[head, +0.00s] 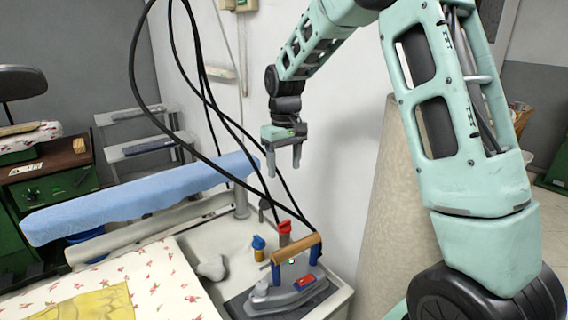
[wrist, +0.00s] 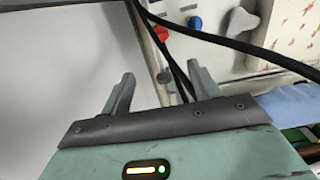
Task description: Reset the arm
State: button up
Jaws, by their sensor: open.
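My gripper (head: 285,158) hangs from my mint-green arm in the upper middle of the head view, fingers pointing down. It is open and empty, with a gap between its two fingers. In the wrist view the two grey fingers of my gripper (wrist: 150,90) stand apart with nothing held between them. The gripper is in the air in front of the white wall, above the ironing station and apart from it.
Black cables (head: 205,100) hang close left of my gripper. Below are a steam iron (head: 290,290) with a wooden handle, a blue padded sleeve board (head: 140,195) and a floral ironing surface (head: 165,285). A beige padded board (head: 385,220) leans behind my arm.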

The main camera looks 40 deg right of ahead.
jog(key=s+a+n, duration=0.2)
jog(key=s+a, duration=0.3)
jog(key=a, duration=0.4)
jog(key=s+a+n, duration=0.1)
jog(key=s+a, duration=0.5)
jog(key=a, duration=0.4)
jog(key=s+a+f+n, duration=0.1)
jog(key=s+a, duration=0.3)
jog(key=s, duration=0.6)
jog(key=s+a+f+n, duration=0.1)
jog(key=s+a+n, duration=0.2)
jog(key=s, duration=0.6)
jog(key=shift+s+a+n+y, duration=0.3)
jog(key=shift+s+a, duration=0.1)
jog(key=shift+a, duration=0.05)
